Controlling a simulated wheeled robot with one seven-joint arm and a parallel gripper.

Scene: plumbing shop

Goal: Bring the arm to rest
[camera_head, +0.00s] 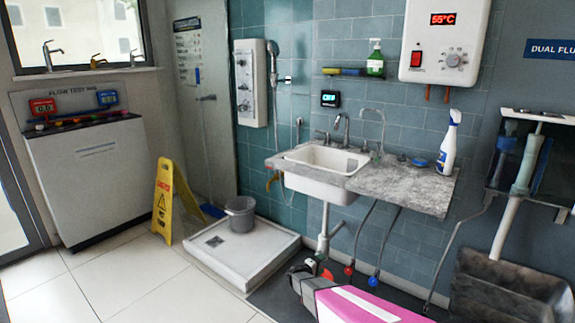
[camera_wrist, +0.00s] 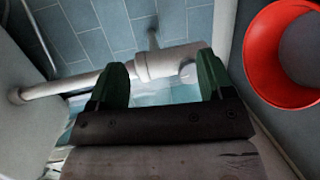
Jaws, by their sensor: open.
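My gripper (camera_head: 311,267) is low under the sink in the head view, close to the white drain pipe (camera_head: 323,238) and in front of it in the picture. In the wrist view, the two green fingers of my gripper (camera_wrist: 161,78) stand wide apart with nothing held between them. A white pipe (camera_wrist: 165,62) runs across behind the fingers; I cannot tell whether they touch it. My arm's pink link fills the bottom of the head view and hides the floor there.
A red round thing (camera_wrist: 256,62) is close at the right of the wrist view. Red (camera_head: 348,270) and blue (camera_head: 373,281) valve handles hang under the grey counter (camera_head: 405,187). A shower tray (camera_head: 240,262) with a grey bucket (camera_head: 240,214) and a yellow sign (camera_head: 164,200) stand left. Floor tiles at lower left are clear.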

